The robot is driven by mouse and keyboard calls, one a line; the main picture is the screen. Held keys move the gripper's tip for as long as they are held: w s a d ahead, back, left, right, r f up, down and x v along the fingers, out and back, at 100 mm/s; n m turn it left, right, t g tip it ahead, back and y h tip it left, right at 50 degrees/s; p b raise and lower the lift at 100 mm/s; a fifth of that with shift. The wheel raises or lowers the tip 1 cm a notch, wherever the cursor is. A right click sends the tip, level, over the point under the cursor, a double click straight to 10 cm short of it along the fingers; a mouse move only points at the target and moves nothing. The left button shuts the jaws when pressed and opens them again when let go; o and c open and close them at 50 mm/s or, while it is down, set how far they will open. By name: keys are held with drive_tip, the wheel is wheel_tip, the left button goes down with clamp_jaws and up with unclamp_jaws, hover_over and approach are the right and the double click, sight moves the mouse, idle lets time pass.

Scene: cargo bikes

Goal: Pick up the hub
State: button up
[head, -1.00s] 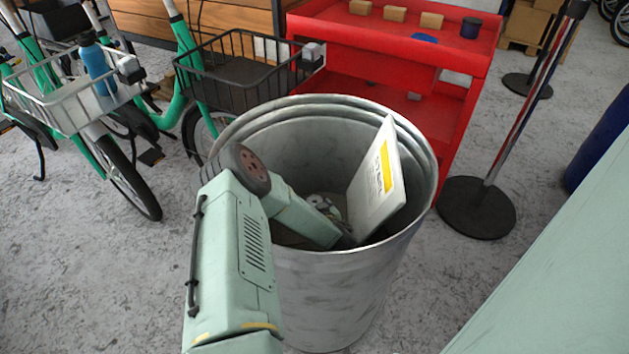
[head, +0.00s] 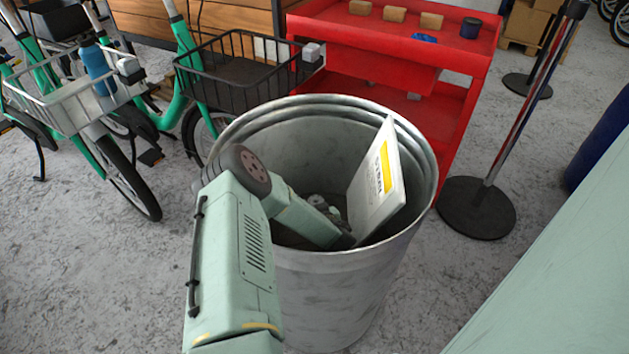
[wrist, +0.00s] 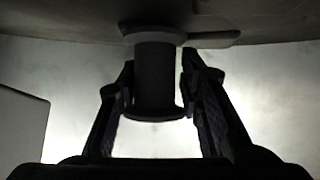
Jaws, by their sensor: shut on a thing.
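The hub (wrist: 154,88) shows in the wrist view as a dark spool shape with a wider flange at each end. My gripper (wrist: 157,72) has one finger on either side of its middle and is shut on it. The wrist view is dark, so fine contact is hard to see. In the head view my arm reaches down into a grey metal bin (head: 330,300). A small silvery part (head: 322,201) shows deep in the bin beyond my arm; I cannot tell whether it is the hub. My fingers are hidden there.
A red cart (head: 400,55) stands behind the bin. Green bikes (head: 95,130) stand at left, and a post on a round base (head: 476,208) at right.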

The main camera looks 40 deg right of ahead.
sight(314, 201)
clamp_jaws()
wheel_tip(314, 201, up, 10)
idle(0.5)
